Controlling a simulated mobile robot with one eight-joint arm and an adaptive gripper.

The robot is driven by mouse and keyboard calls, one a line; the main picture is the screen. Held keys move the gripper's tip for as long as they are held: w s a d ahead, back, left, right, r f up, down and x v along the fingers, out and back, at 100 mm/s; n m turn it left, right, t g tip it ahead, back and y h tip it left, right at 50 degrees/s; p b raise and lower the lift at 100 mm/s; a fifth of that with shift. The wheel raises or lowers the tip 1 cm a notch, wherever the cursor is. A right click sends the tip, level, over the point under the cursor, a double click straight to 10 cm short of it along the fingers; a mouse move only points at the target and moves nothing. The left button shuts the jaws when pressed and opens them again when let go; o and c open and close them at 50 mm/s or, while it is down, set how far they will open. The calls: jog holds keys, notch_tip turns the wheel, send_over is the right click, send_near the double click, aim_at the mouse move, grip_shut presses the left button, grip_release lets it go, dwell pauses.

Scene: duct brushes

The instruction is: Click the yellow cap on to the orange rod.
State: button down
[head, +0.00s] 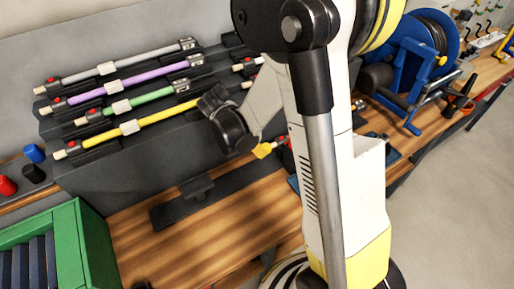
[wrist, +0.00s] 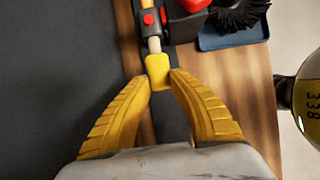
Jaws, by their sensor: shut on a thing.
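In the wrist view, my gripper (wrist: 160,79) has its two yellow ribbed fingers shut on the small yellow cap (wrist: 158,66). The cap sits at the fingertips, in line with the orange rod (wrist: 147,7). The rod's pale tip (wrist: 154,44) points at the cap and meets its far end; I cannot tell how deep it goes in. The rod lies in a dark holder with a red button (wrist: 148,19). In the head view, a yellow piece (head: 263,150) shows by my gripper, and my arm hides most of the orange rod.
A dark stepped rack (head: 150,170) on the left holds grey, purple, green and yellow rods. A green crate (head: 65,220) stands at front left. Red, blue and black caps sit at far left. A black brush (wrist: 240,12) on a blue tray lies beyond the holder. A blue reel (head: 425,50) stands back right.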

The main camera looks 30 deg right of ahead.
jog(key=shift+d, duration=1.3)
jog(key=c, duration=1.2)
grip_release()
jog(key=shift+o, duration=0.2)
jog(key=v, duration=1.2)
jog(key=s+a+r+m+t+y, duration=0.5)
jog(key=s+m, duration=0.6)
jog(key=m, duration=0.7)
jog(key=a+r+t, duration=0.1)
jog(key=a+t, duration=0.1)
jog(key=a, duration=0.1)
jog(key=shift+a, duration=0.3)
